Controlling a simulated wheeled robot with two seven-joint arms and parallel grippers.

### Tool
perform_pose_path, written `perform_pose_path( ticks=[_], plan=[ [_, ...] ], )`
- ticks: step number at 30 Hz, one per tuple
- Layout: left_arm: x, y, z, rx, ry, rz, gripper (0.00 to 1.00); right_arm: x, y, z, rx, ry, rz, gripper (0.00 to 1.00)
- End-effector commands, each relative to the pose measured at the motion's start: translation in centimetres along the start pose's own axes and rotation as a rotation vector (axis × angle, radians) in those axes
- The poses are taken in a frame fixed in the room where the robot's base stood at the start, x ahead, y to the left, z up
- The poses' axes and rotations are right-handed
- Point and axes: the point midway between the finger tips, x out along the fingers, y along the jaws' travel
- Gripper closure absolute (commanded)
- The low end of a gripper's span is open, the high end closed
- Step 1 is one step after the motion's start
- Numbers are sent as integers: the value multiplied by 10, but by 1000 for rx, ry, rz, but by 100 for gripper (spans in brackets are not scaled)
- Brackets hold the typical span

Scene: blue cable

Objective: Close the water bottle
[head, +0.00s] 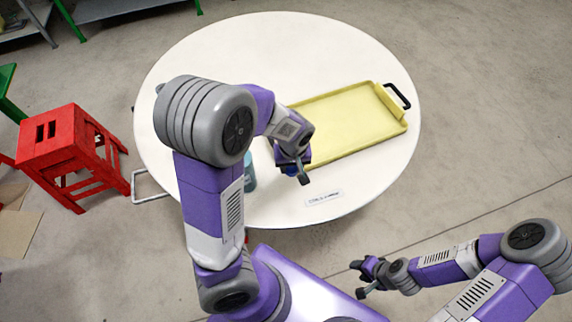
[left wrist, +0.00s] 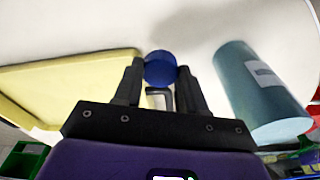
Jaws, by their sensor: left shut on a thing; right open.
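My left gripper (head: 298,172) is shut on a round blue cap (left wrist: 160,68), held between its two fingertips in the left wrist view. In the head view only a small blue bit of the cap (head: 291,170) shows by the fingers. The teal bottle (head: 249,172) stands on the white table, partly hidden behind my left arm. In the left wrist view the bottle (left wrist: 258,88), with a pale label, is to the right of the fingers, apart from the cap; its top opening cannot be made out. My right gripper (head: 364,279) is open and empty, off the table's front right.
A yellow tray (head: 350,125) with dark handles lies on the round white table (head: 270,35), right of my left gripper. A small white card (head: 324,198) lies near the front edge. A red stool (head: 65,145) stands left of the table. The table's back is clear.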

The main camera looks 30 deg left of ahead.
Motion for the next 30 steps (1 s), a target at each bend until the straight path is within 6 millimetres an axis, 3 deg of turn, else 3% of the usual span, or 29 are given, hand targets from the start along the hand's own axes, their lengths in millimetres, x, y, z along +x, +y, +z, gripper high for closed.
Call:
perform_pose_path(
  ticks=[13,30],
  plan=[
    [27,55,11,602,-1,72,87,0,0,0,0,0,0,57],
    [28,60,13,653,1,80,87,0,0,0,0,0,0,57]
  ],
)
